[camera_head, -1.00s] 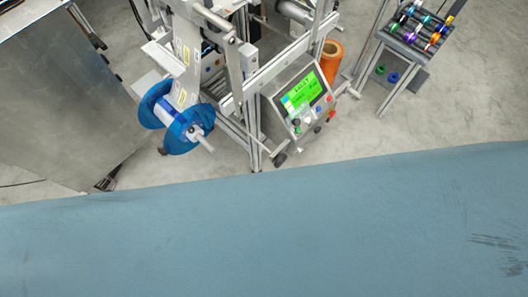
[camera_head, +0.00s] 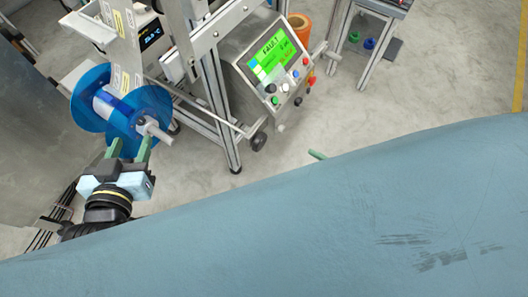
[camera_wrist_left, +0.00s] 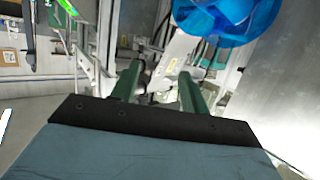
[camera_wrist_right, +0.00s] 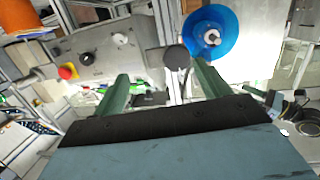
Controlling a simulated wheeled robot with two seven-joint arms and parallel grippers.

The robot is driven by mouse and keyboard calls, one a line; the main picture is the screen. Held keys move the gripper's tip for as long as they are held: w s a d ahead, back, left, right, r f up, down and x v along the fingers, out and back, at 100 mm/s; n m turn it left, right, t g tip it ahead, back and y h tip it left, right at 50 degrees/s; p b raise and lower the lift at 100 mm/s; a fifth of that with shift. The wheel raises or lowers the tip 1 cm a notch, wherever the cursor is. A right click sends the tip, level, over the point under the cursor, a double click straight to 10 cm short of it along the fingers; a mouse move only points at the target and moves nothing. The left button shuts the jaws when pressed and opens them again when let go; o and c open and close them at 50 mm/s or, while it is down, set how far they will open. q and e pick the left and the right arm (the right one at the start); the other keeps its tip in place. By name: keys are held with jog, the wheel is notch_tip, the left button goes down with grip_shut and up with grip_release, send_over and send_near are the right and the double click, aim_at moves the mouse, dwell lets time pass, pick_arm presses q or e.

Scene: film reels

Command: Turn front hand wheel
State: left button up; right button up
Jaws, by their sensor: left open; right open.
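A black round knob (camera_head: 259,141) sits low on the front of the machine, below the control panel, and may be the front hand wheel. In the right wrist view a black round knob (camera_wrist_right: 177,58) shows ahead, between the finger directions. My left gripper (camera_head: 129,152) is open and empty, just below the blue film reel (camera_head: 88,97) and its spindle. My right gripper (camera_wrist_right: 162,82) is open and empty in its wrist view; in the head view only a green fingertip shows past my blue body.
The control panel (camera_head: 268,60) has a green screen reading FAULT and several buttons. An orange roll (camera_head: 300,27) stands behind it.

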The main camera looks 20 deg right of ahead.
pick_arm(q)
jog(key=s+r+t+h+b, duration=0.1)
jog(key=r+t+b, duration=0.1)
jog(key=r+t, duration=0.3)
jog(key=s+r+t+h+b, duration=0.2)
jog(key=r+t, duration=0.3)
jog(key=r, duration=0.6)
jog(key=shift+s+d+b, duration=0.3)
jog(key=shift+d+b, duration=0.15)
jog(key=shift+b, duration=0.05)
pick_arm(e)
jog(key=w+a+r+n+y, duration=0.1)
jog(key=w+a+y, duration=0.1)
jog(key=w+a, duration=0.7)
jog(key=shift+w+a+r, duration=0.25)
jog(key=shift+w, duration=0.25)
jog(key=c, duration=1)
jog(key=shift+o, duration=0.2)
pick_arm(q)
jog(key=shift+w, duration=0.15)
pick_arm(e)
jog(key=shift+n, duration=0.4)
